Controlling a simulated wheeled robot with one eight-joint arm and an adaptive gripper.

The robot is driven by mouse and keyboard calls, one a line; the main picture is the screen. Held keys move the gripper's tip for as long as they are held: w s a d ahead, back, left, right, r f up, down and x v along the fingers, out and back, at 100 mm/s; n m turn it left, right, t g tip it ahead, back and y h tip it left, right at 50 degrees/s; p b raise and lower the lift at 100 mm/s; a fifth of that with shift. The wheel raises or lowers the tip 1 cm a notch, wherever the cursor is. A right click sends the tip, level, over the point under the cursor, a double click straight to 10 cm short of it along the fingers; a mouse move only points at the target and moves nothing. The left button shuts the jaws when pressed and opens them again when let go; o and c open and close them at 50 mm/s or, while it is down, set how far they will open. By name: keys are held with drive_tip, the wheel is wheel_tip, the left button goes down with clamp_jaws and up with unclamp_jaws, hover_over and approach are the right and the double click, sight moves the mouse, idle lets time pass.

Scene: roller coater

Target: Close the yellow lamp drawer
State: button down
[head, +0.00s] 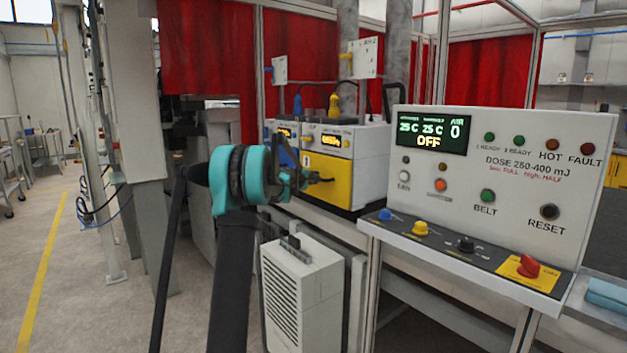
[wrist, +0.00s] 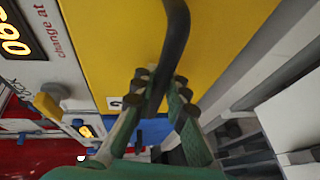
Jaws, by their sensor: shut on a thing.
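The yellow lamp drawer (head: 341,186) is the lower front of a white lamp unit in the middle of the head view. Its yellow face (wrist: 110,40) fills the upper middle of the wrist view. A black bar handle (wrist: 176,35) stands out from that face. My gripper (head: 306,177) is in front of the drawer and hides part of its left side. In the wrist view my gripper (wrist: 160,92) has its green fingers closed around the handle. I cannot tell from these frames how far the drawer stands out of its housing.
A control panel (head: 490,150) with knobs on a ledge stands close on the right. A second lamp unit (head: 285,128) is beside the first, with a blue front (wrist: 154,130). A white vented box (head: 300,290) stands below. Open floor (head: 100,310) lies at left.

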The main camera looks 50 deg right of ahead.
drive_tip(key=shift+s+d, duration=0.1)
drive_tip(key=c, duration=1.5)
unclamp_jaws()
drive_tip(key=shift+c, duration=0.2)
drive_tip(key=v, duration=1.2)
